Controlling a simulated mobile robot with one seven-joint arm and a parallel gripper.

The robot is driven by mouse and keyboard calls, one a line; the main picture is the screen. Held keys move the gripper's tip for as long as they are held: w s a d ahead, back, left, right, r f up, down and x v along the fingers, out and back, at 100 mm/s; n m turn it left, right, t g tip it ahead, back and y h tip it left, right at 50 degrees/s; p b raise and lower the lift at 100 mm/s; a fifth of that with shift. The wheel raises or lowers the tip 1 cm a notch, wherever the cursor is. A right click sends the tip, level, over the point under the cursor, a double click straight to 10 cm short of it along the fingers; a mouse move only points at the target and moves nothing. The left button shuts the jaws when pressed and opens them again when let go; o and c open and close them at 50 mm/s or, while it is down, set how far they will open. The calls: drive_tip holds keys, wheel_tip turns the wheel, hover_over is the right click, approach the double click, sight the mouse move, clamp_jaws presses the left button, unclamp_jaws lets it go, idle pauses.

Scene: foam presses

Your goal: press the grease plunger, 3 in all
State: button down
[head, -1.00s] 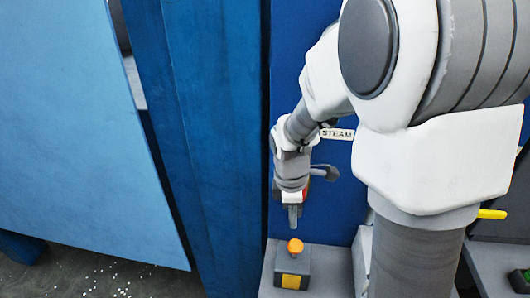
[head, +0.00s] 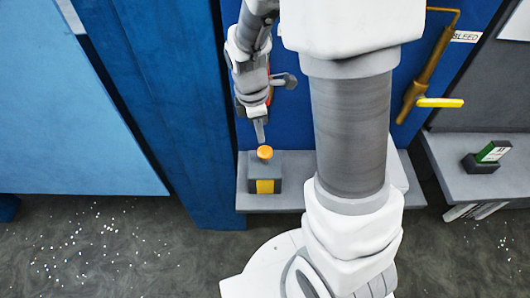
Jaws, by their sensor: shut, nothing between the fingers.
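The plunger shows as an orange knob (head: 265,153) on top of a small grey box (head: 263,172) with a yellow patch on its front. The box stands on a grey ledge at the foot of the blue press. My gripper (head: 260,141) is shut and empty, pointing down right above the orange knob. Its tips are very close to the knob; I cannot tell whether they touch it.
The grey ledge (head: 290,197) runs along the press. A brass pipe with a yellow lever (head: 440,103) is at the right, near a BLEED label. A green item in a dark holder (head: 487,156) sits on the right ledge. A light blue panel (head: 70,110) fills the left.

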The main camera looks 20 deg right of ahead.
sight(261, 151)
drive_tip(key=shift+d+f+b, duration=0.15)
drive_tip(key=shift+f+b, duration=1.05)
drive_tip(key=shift+f, duration=0.8)
drive_tip(key=shift+f, duration=0.1)
wheel_tip(261, 151, down, 5)
drive_tip(key=b, duration=0.4)
drive_tip(key=shift+s+r, duration=0.1)
drive_tip(key=shift+r, duration=0.1)
drive_tip(key=shift+r+p, duration=0.2)
drive_tip(key=shift+p, duration=0.1)
drive_tip(key=shift+w+a+r+p, duration=0.15)
drive_tip(key=shift+a+r+p, duration=0.1)
drive_tip(key=shift+a, duration=0.55)
drive_tip(key=shift+w+a+r+p, duration=0.1)
drive_tip(key=shift+a+r+p, duration=0.1)
drive_tip(key=shift+a, duration=0.55)
drive_tip(key=shift+r, duration=0.15)
